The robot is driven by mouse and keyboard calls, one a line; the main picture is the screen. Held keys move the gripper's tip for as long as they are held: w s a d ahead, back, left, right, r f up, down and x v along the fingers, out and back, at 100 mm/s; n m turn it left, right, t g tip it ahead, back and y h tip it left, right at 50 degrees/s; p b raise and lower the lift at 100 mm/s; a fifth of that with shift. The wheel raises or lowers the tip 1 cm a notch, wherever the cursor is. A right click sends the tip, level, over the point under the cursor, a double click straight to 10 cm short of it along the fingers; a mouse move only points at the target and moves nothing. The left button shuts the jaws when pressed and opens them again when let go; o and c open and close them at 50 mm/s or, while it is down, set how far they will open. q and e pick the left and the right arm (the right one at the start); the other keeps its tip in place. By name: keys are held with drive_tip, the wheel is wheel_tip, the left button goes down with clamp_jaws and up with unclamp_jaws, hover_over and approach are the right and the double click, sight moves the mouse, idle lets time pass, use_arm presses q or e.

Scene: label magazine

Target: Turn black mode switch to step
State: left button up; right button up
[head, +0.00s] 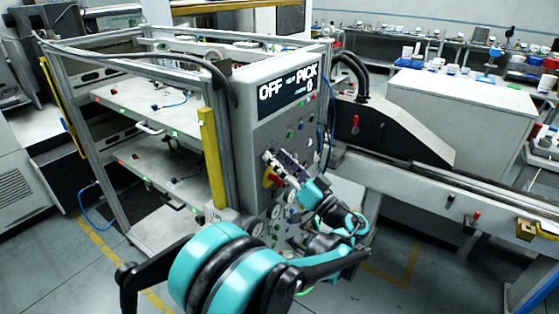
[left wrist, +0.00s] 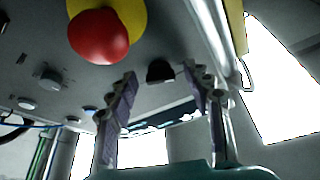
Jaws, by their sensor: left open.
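The black mode switch (left wrist: 160,71) is a small dark knob on the grey control panel (head: 258,122). In the left wrist view it sits between the two fingertips of my left gripper (left wrist: 159,72), with a visible gap on each side. I cannot tell how far the fingertips are from the panel face. My left gripper (head: 284,164) is open and empty in front of the panel in the head view, where it hides the switch. The switch's pointing direction is not clear. My right gripper is not in view.
A red emergency button (left wrist: 98,37) on a yellow base is close beside the gripper. Grey knobs (left wrist: 48,77) and small coloured buttons surround it. A yellow guard (head: 211,157) stands left of the panel. A conveyor (head: 430,185) runs to the right.

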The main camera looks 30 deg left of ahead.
use_arm(q)
drive_tip(key=c, duration=1.1)
drive_tip(key=shift+c, duration=0.2)
